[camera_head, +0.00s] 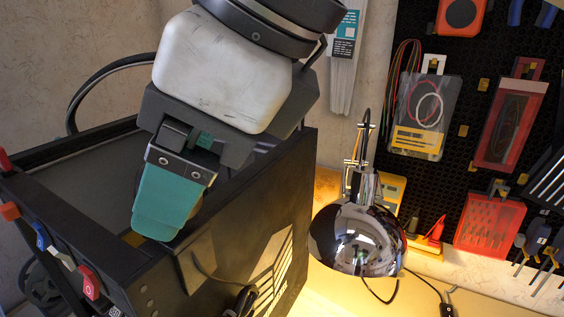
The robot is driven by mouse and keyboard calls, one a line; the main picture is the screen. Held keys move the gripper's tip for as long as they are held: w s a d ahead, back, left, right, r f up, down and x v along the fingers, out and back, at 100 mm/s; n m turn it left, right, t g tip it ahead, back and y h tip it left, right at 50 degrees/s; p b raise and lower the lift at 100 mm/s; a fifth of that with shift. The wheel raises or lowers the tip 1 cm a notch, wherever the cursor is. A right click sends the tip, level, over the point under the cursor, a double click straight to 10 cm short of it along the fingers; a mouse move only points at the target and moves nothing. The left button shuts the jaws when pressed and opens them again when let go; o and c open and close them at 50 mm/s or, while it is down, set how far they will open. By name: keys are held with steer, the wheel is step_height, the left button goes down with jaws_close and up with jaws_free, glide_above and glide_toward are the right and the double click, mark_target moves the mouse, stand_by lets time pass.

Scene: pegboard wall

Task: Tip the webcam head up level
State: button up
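My gripper (168,205), a grey and white body with teal finger pads, reaches down from the top over the black box-like cabinet (215,235). One broad teal finger shows in front; the other finger is mostly hidden behind it, so the gap between them cannot be seen. I cannot clearly make out a webcam head. It may be hidden behind my gripper or out of the picture. A small black object (243,300) with a thin cable near it shows at the bottom edge, too cut off to identify.
A chrome lamp shade (358,240) hangs right of the cabinet over a lit bench. A pegboard (455,115) at right carries pouches and tools. Coloured switches (88,282) line the cabinet's left front. A black curved cable (95,80) arches behind at left.

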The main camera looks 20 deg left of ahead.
steer(key=v, duration=0.7)
steer(key=shift+r, duration=0.2)
steer(key=shift+d+f, duration=0.1)
steer(key=shift+d, duration=0.05)
